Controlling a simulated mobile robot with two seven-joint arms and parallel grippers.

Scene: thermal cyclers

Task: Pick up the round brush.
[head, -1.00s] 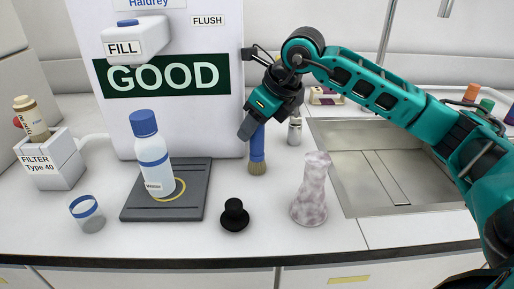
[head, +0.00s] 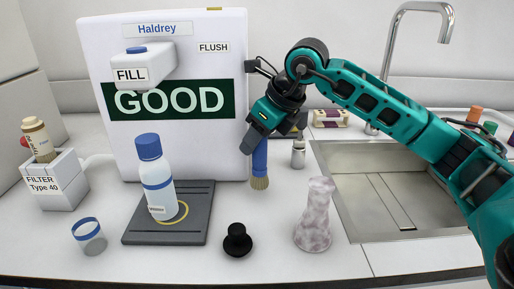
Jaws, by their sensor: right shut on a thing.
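The round brush (head: 260,172) has a blue handle and a tan bristle tip. It hangs upright, bristles down, beside the right edge of the white machine. My right gripper (head: 256,140) is shut on the upper part of its handle, which the fingers partly hide. The bristle tip is over or at the counter; I cannot tell whether it touches. My left gripper is not in view.
A white bottle with blue cap (head: 157,182) stands on a dark pad (head: 139,230). In front are a black stopper (head: 237,241), a marbled vase-like object (head: 314,220) and a small blue-rimmed cup (head: 89,236). A small bottle (head: 298,153) stands right of the brush. The sink (head: 350,205) lies right.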

